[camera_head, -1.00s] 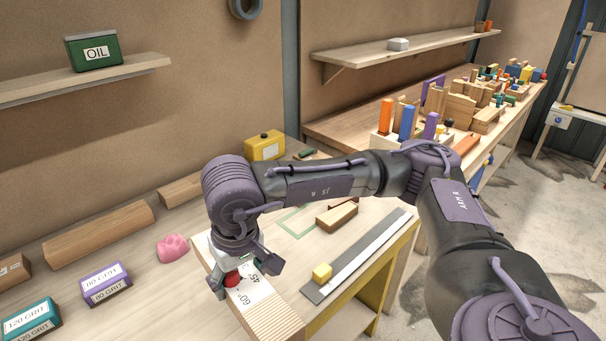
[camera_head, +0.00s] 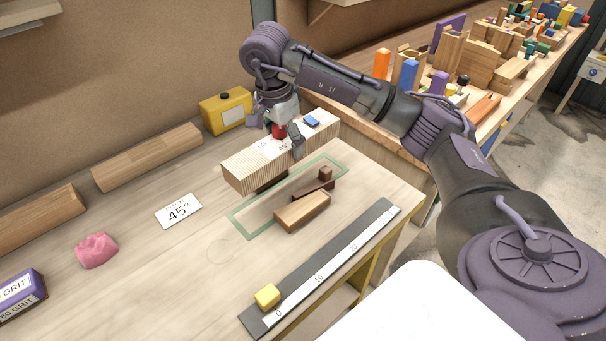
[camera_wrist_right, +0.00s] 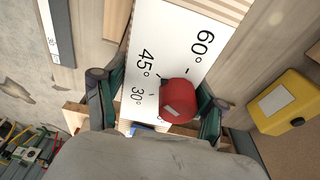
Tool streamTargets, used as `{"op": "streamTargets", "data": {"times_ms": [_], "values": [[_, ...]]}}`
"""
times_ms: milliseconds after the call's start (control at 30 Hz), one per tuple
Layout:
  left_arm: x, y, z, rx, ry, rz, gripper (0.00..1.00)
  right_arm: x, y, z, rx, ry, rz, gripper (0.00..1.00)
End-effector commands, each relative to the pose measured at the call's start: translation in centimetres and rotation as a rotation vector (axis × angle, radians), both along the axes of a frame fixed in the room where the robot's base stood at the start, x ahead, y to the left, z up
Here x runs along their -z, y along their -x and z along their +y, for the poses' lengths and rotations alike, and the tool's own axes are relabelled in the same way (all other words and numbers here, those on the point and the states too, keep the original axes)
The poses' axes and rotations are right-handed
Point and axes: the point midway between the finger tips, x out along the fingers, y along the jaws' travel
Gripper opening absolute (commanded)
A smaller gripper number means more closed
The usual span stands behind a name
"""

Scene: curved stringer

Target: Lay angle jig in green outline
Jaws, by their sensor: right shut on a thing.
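The angle jig (camera_head: 255,165) is a long ribbed wooden block with a white angle scale and a red knob (camera_head: 279,131). My right gripper (camera_head: 282,138) is shut on it, with a finger on either side of the knob in the right wrist view (camera_wrist_right: 160,105). The jig seems raised above the bench, behind the green outline (camera_head: 243,229) and partly over its far edge. A wooden block (camera_head: 303,211) and a dark brown piece (camera_head: 315,187) lie at the outline, covering part of it. My left gripper is not in view.
A steel ruler (camera_head: 330,265) with a yellow cube (camera_head: 267,296) lies along the front edge. A 45° card (camera_head: 178,211), pink lump (camera_head: 97,250) and wooden bar (camera_head: 147,157) are to the left.

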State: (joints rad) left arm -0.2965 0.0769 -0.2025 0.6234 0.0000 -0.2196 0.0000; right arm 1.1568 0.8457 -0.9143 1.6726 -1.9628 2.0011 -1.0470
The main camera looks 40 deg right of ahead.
Motion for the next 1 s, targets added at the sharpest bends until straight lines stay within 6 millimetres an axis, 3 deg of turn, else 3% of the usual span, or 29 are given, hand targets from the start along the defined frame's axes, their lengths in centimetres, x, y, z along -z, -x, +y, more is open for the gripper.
{"op": "streamTargets", "data": {"times_ms": [133, 400, 800, 1000], "values": [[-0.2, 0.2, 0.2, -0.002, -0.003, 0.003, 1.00, 1.1, 0.0, -0.3, 0.038, 0.000, 0.006, 0.08], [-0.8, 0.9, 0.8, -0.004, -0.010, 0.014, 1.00, 5.5, 0.0, -0.3, 0.039, 0.000, 0.005, 0.08], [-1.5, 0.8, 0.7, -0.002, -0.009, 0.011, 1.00, 9.6, 0.0, -0.3, 0.037, -0.001, 0.005, 0.08], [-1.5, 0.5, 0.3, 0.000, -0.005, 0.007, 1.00, 10.0, -0.1, -0.3, 0.037, 0.000, 0.001, 0.08]]}}
